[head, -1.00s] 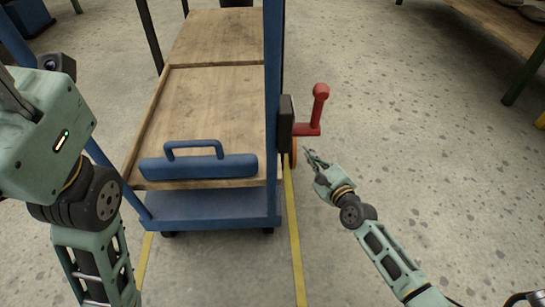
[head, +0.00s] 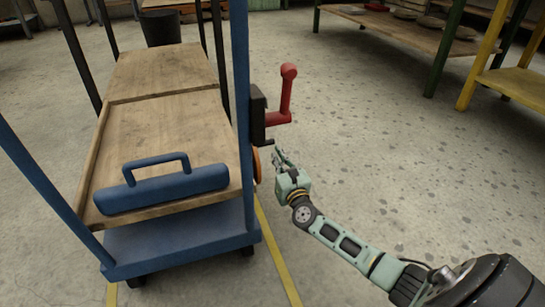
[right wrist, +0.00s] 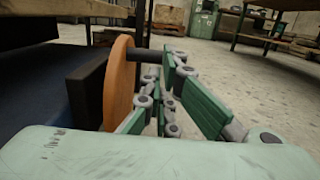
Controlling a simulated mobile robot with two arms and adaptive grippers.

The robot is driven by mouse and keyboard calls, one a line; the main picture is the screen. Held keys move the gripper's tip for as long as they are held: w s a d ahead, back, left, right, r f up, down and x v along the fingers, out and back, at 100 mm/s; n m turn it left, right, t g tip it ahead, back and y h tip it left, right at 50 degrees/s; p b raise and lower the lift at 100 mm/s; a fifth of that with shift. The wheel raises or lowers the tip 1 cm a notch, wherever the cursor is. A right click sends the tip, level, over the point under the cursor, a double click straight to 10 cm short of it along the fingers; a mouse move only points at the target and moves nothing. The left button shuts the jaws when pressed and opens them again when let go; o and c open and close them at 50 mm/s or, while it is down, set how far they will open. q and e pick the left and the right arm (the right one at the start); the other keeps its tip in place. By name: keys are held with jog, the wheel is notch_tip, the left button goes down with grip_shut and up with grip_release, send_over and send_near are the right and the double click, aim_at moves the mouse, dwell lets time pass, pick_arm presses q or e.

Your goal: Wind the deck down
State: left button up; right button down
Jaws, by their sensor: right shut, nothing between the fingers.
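The deck (head: 160,128) is a two-panel wooden platform in a blue cart frame (head: 180,240), left of centre in the head view. A red crank (head: 283,104) sticks out from a black box (head: 258,116) on the cart's right post, its grip upright. An orange disc (head: 257,166) sits below the box; it also shows in the right wrist view (right wrist: 119,82), with a dark rod (right wrist: 148,56) reaching from it towards my fingers. My right gripper (head: 281,160) is shut and empty, below the crank and right of the disc. Contact with the rod cannot be told. My left gripper is out of view.
A blue bar with a handle (head: 160,190) lies across the deck's near end. A shelf (head: 410,28) with plates stands at the back right, beside a yellow-legged table (head: 515,82). A dark bin (head: 160,28) stands behind the cart.

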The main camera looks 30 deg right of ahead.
aim_at(270, 144)
jog(key=b+x, duration=0.1)
jog(key=x, duration=0.3)
jog(key=shift+r, duration=0.1)
dwell(0.3)
